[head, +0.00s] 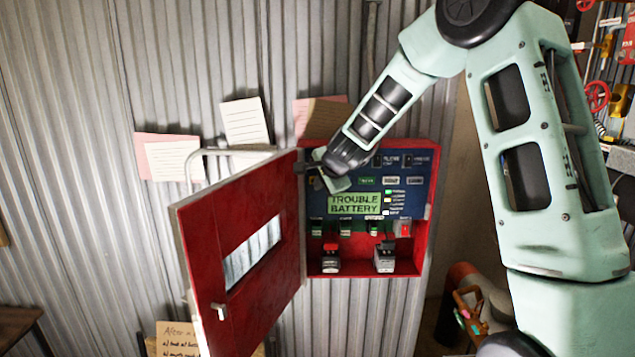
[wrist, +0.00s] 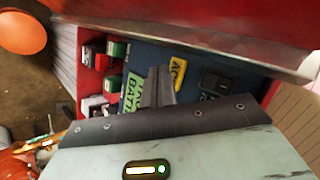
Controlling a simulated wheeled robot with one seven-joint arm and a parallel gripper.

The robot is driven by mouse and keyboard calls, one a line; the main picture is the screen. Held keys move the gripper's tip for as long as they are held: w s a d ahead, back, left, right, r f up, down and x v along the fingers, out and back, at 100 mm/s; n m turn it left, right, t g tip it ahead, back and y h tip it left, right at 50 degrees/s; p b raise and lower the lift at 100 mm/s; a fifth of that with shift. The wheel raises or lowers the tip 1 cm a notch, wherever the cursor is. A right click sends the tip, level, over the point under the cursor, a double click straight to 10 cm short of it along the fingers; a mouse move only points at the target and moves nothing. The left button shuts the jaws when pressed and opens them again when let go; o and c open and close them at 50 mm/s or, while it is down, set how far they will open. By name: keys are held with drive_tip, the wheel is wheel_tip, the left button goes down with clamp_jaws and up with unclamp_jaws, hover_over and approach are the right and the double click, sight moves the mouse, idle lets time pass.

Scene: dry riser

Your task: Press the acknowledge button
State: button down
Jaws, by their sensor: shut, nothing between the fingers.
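The red alarm panel (head: 427,215) is open, with a blue face and a green display (head: 354,204) reading "TROUBLE BATTERY". In the wrist view a yellow button (wrist: 177,74) with partly legible lettering, apparently "AC", sits beside the display (wrist: 133,93); it looks like the acknowledge button. My gripper (wrist: 160,80) is shut and empty, with its fingertips in front of the panel face just beside the yellow button. I cannot tell whether they touch it. In the head view my wrist covers the upper left of the panel and hides the fingertips.
The red door (head: 240,255) stands swung open to the left, its edge close to my wrist. Two block-like parts, one red-topped (head: 330,260) and one grey (head: 384,260), sit at the panel bottom. Paper notes (head: 245,122) hang on the corrugated wall. Valves and pipes are at right.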

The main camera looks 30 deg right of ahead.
drive_tip(key=shift+w+d, duration=0.2)
drive_tip(key=shift+w, duration=0.1)
drive_tip(key=shift+w+d, duration=0.3)
drive_tip(key=shift+w, duration=0.15)
idle(0.7)
drive_tip(key=shift+s+a, duration=0.1)
drive_tip(key=shift+s, duration=0.05)
idle(0.3)
drive_tip(key=shift+s+a, duration=0.4)
drive_tip(key=shift+s, duration=0.25)
drive_tip(key=shift+b, duration=0.3)
drive_tip(key=shift+s+a+b, duration=0.4)
drive_tip(key=shift+s+a, duration=0.35)
drive_tip(key=shift+s, duration=0.3)
drive_tip(key=shift+s+a+b, duration=0.4)
drive_tip(key=shift+s+a, duration=0.3)
drive_tip(key=shift+s, duration=0.35)
